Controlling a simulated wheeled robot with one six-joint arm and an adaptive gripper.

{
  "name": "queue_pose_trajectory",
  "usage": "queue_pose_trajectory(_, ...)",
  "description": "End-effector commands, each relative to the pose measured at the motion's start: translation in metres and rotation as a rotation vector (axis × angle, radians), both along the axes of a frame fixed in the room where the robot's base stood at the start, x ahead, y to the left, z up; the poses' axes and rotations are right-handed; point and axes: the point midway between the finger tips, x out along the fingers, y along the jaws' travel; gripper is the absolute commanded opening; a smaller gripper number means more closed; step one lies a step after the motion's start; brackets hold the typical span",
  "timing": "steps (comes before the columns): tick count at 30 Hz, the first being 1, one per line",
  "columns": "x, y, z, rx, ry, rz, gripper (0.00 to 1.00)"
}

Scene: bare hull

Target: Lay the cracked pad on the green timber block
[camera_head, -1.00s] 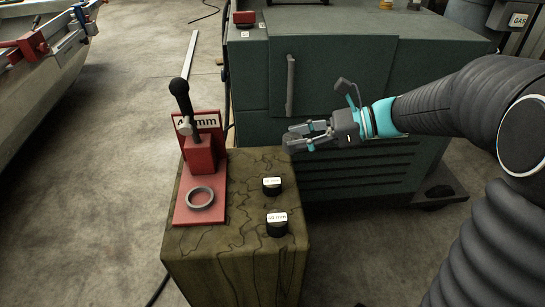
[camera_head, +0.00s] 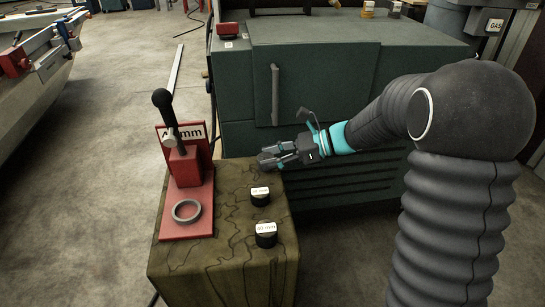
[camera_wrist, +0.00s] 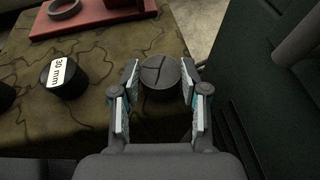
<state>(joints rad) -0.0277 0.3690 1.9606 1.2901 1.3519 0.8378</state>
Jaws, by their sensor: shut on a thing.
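The cracked pad (camera_wrist: 158,76) is a dark round disc with a crack line across its top. In the wrist view my gripper (camera_wrist: 161,84) is shut on it, one finger on each side. In the head view my gripper (camera_head: 270,159) is at the back right corner of the green timber block (camera_head: 195,262), and the pad (camera_head: 265,158) shows small and dark at the fingertips. I cannot tell whether the pad touches the block. The block has dark crackled lines on its top; it fills the left of the wrist view (camera_wrist: 85,130).
A red lever press (camera_head: 183,165) with a grey ring (camera_head: 187,211) stands on the block's left side. Two black labelled pads (camera_head: 260,196) (camera_head: 266,234) sit on its right side. A green cabinet (camera_head: 340,85) stands behind. The block's middle has bare room.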

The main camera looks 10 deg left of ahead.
Motion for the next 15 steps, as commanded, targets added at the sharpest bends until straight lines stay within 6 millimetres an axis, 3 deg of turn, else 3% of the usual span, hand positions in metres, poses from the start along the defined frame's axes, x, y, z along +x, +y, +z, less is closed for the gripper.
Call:
queue_pose_trajectory(8,0.0,0.0,-0.002,0.0,0.0,0.0,0.09)
queue_pose_trajectory(9,0.0,0.0,-0.0016,0.0,0.0,0.0,0.51)
queue_pose_trajectory(11,-0.0001,0.0,-0.0015,0.0,0.0,0.0,0.66)
queue_pose_trajectory(15,-0.0001,0.0,-0.0013,0.0,0.0,0.0,0.69)
